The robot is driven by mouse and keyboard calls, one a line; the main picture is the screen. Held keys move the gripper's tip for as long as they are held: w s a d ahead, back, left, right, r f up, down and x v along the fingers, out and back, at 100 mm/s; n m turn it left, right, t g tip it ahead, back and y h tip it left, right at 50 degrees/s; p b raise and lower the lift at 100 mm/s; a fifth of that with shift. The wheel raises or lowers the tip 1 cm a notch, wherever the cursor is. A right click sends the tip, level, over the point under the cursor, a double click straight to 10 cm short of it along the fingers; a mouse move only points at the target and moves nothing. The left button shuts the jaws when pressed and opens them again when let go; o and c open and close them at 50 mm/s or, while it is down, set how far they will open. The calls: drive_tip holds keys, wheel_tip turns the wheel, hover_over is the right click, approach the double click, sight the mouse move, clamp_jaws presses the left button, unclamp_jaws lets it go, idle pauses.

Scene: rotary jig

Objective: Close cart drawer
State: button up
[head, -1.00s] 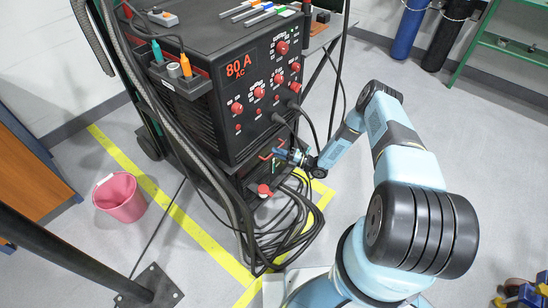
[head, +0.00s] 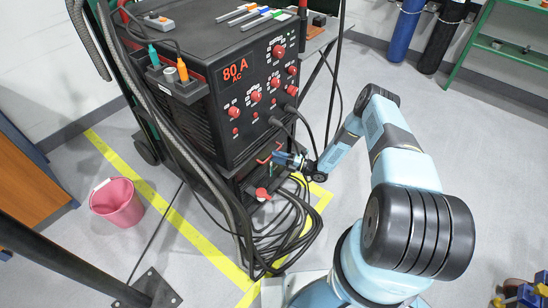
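The welding cart stands left of centre, with a black welder (head: 205,115) on it showing "80 A AC". Below the welder's front panel is the dark drawer front (head: 255,172), with a red handle (head: 268,152) near its top. My gripper (head: 284,158) reaches in from the right, just right of the handle and close to the drawer front. I cannot tell whether it touches the handle or drawer. The fingers are small and dark here, so their opening is unclear. How far the drawer stands out is hard to judge.
Black cables (head: 290,225) hang in loops below the drawer, beside a red knob (head: 261,193). A pink bucket (head: 117,202) stands on the floor at left. Yellow tape (head: 195,235) marks the floor. Gas cylinders (head: 408,30) and a green shelf (head: 485,35) stand at back right.

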drive_tip(key=v, duration=1.2)
drive_tip(key=shift+f, duration=0.1)
